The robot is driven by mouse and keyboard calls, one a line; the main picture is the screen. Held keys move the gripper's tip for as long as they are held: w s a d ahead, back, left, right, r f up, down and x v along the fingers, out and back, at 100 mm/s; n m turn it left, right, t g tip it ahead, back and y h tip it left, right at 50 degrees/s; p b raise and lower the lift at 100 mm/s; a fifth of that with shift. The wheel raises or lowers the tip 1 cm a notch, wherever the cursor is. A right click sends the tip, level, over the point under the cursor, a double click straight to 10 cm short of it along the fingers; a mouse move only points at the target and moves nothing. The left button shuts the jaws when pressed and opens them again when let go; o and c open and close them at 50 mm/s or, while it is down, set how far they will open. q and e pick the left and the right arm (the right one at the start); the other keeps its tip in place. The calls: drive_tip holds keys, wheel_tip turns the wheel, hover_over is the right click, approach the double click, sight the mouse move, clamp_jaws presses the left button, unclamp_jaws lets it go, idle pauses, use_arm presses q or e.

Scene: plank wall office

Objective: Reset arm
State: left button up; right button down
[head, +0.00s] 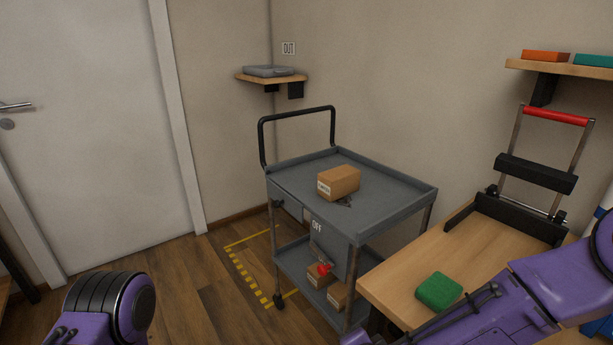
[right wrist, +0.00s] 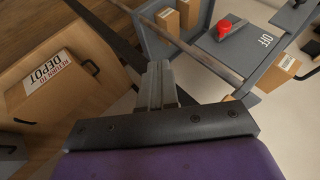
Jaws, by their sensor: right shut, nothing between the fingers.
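My right arm (head: 490,305) comes in from the right in the head view, in front of the wooden bench; its gripper is outside that view. In the right wrist view my right gripper (right wrist: 156,85) is shut and empty. The grey cart's panel with the OFF label (right wrist: 240,42) and its red lever (right wrist: 223,28) lie beyond it there. Part of my left arm (head: 112,305) shows at the bottom left of the head view; its gripper is not in view.
A grey cart (head: 290,185) holds a cardboard box (head: 339,182) on top and boxes (head: 319,275) below. A wooden bench (head: 400,275) with a green block (head: 438,291) stands at right. A depot-labelled surface (right wrist: 50,85) is close left. Floor (head: 200,285) left of the cart is clear.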

drive_tip(key=s+d+f+n+g+h+p, duration=0.1)
drive_tip(key=s+d+f+g+p, duration=0.1)
drive_tip(key=s+d+f, duration=0.2)
drive_tip(key=s+d+f+n+g+h+p, duration=0.1)
drive_tip(key=s+d+f+n+g+p, duration=0.1)
drive_tip(key=s+d, duration=0.7)
drive_tip(key=s+d+f+n+g+h+p, duration=0.1)
drive_tip(key=s+d+f+n+p, duration=0.1)
drive_tip(key=s+d+f, duration=0.5)
drive_tip(key=s+p, duration=0.1)
drive_tip(key=s, duration=0.2)
drive_tip(key=shift+s+g+p, duration=0.3)
drive_tip(key=shift+g, duration=0.1)
